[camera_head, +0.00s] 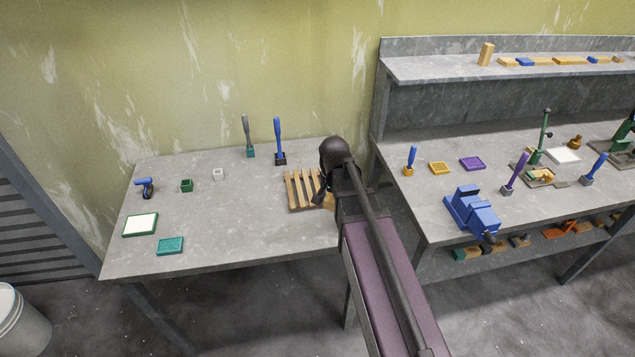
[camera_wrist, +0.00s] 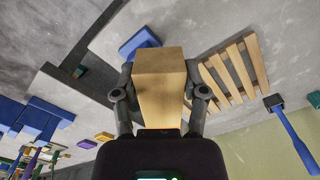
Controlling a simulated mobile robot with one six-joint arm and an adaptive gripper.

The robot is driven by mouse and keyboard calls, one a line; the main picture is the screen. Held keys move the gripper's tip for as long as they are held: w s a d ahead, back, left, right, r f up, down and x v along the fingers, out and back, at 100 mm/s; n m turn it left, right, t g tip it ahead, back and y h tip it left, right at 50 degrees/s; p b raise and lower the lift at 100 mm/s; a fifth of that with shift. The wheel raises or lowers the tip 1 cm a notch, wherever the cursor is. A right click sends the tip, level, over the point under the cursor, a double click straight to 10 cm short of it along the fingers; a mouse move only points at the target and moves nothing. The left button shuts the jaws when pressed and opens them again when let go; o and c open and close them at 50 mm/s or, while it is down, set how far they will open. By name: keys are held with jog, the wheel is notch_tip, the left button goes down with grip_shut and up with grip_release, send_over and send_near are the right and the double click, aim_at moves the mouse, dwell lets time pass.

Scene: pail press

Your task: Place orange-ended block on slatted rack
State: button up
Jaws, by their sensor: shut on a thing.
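My gripper (camera_wrist: 159,76) is shut on a pale wooden block (camera_wrist: 160,90), with one finger on each side of it. A thin orange edge shows at the block's near end, close to my palm. The slatted rack (camera_wrist: 232,72) lies just right of the block in the wrist view, partly behind the right finger. In the head view the rack (camera_head: 302,188) sits near the right end of the left table, and my arm covers its right part. My gripper there is mostly hidden by my arm. The block's height above the table is hard to tell.
A blue item (camera_wrist: 140,43) lies behind the block in the wrist view. Blue-handled (camera_head: 278,138) and grey-handled (camera_head: 247,134) tools stand behind the rack. A blue vise (camera_head: 473,212) is on the right bench.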

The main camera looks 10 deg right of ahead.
dwell(0.4)
jog(key=shift+w+a+f+n+b, duration=0.1)
jog(key=shift+a+f+n+b, duration=0.15)
jog(key=shift+f+n+b, duration=0.2)
jog(key=w+a+f+n+b, duration=0.1)
jog(key=a+f+n+b, duration=0.3)
jog(key=n, duration=0.2)
jog(key=shift+w+f+b, duration=0.15)
jog(key=shift+f+b, duration=0.2)
jog(key=shift+b, duration=0.05)
jog(key=shift+w, duration=0.15)
jog(key=w+d, duration=0.1)
jog(key=w, duration=0.3)
jog(key=w+d+f+b, duration=0.1)
jog(key=w, duration=0.4)
jog(key=w+d, duration=0.2)
jog(key=w, duration=0.2)
jog(key=shift+w+d+f, duration=0.1)
jog(key=shift+w+f, duration=0.1)
jog(key=shift+w, duration=0.2)
